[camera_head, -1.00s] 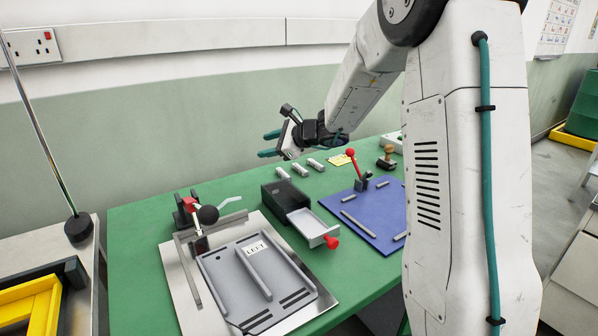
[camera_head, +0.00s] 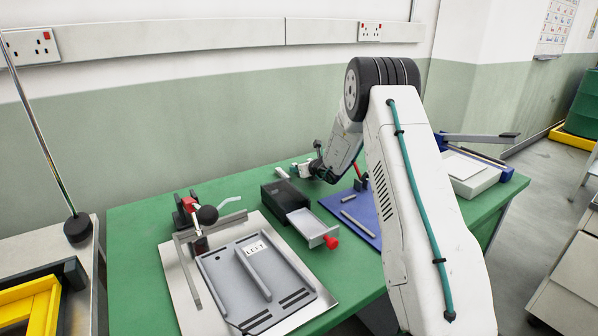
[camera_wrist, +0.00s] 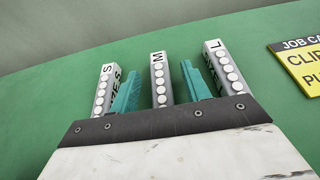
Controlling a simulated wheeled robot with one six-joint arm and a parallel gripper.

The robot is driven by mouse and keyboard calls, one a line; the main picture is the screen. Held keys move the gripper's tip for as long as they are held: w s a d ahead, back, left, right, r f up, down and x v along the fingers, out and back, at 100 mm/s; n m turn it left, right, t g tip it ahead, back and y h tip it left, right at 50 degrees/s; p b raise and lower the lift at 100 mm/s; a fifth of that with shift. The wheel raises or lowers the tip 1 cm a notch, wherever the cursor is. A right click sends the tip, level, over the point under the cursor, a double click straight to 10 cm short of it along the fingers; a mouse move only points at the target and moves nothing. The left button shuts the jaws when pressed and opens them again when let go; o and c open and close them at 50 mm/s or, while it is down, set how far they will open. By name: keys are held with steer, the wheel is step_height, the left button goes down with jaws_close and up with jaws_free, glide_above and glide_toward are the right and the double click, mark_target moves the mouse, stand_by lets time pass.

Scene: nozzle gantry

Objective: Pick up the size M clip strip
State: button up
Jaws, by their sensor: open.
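The size M clip strip (camera_wrist: 159,90) is a grey bar with a row of white round clips and an "M" at its far end. It lies on the green table in the middle of the wrist view. My gripper (camera_wrist: 160,68) is open, with one teal finger on each side of the M strip. No contact between fingers and strip can be made out. The S strip (camera_wrist: 103,90) lies to the left and the L strip (camera_wrist: 225,68) to the right, just outside the fingers. In the head view my gripper (camera_head: 302,168) is low over the table's back part, and the M strip cannot be made out.
A yellow and black job card (camera_wrist: 298,62) lies right of the L strip. A dark box with a red-knobbed drawer (camera_head: 313,228) stands in front of my gripper. A blue mat (camera_head: 345,205) lies to the right, a grey LEFT plate (camera_head: 225,275) at front left.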

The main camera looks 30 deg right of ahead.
steer(key=shift+w+f, duration=0.2)
steer(key=shift+w, duration=0.5)
jaws_close()
